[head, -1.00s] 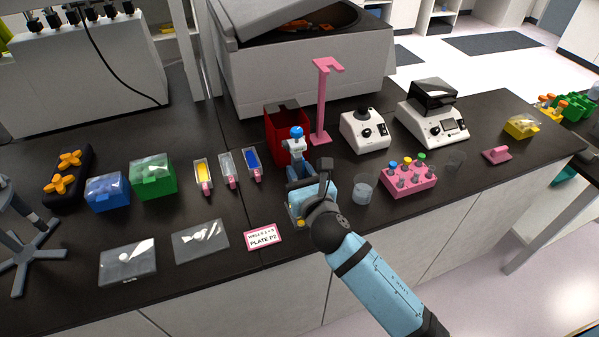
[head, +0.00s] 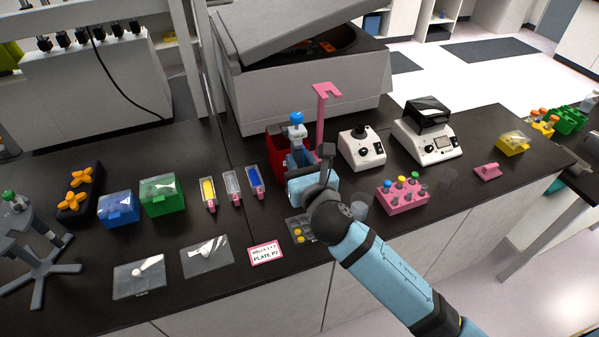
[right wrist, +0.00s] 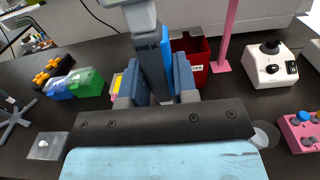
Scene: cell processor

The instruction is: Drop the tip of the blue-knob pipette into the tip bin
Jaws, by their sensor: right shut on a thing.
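My right gripper (head: 301,163) is shut on the blue-knob pipette (head: 297,132), which is upright with its blue knob on top. The right wrist view shows the pipette's grey and blue body (right wrist: 150,45) between the two blue fingers (right wrist: 160,82). Its lower end and tip are hidden behind the gripper. The red tip bin (head: 275,158) stands just behind and left of the gripper in the head view, partly covered by it. In the right wrist view the bin (right wrist: 200,72) is beyond the fingers, to the right. I cannot tell whether the tip is over its opening. My left gripper is not in view.
A pink stand (head: 321,115) rises close behind the gripper. A plate with yellow wells (head: 299,231) lies below my arm. A clear cup (head: 358,205) and pink tube rack (head: 403,198) are to the right. A centrifuge (head: 305,80) with raised lid stands behind.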

